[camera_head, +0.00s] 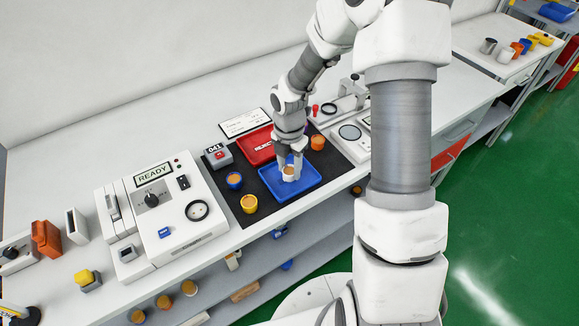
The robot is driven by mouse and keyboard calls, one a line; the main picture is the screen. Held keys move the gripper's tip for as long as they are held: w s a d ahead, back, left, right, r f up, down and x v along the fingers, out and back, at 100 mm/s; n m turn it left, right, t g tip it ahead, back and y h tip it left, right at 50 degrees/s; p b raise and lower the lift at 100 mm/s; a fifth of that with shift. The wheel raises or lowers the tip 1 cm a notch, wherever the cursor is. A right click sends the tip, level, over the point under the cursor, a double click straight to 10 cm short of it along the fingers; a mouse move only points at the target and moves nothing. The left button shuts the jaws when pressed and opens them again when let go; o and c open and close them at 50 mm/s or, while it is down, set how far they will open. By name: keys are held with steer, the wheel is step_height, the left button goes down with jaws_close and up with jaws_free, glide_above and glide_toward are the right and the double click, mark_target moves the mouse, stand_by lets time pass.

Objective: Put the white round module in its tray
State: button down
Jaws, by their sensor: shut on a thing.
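The white round module (289,174) is a small white cup shape with an orange-brown top. It is between the fingers of my gripper (289,168), which is shut on it. My gripper points down over the blue tray (271,185), and the module appears inside the tray's outline. I cannot tell whether the module touches the tray floor. My fingers hide part of the module's sides.
A red tray (256,149) lies behind the blue one on the black mat (229,188). A READY machine (168,235) is at the left, a scale (350,133) at the right.

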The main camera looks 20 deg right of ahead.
mark_target(290, 172)
steer(key=shift+f, duration=0.1)
steer(key=shift+c, duration=1.8)
jaws_free()
step_height(290, 172, up, 12)
steer(key=p, duration=0.1)
steer(key=shift+r+p, duration=0.2)
steer(key=shift+p, duration=0.15)
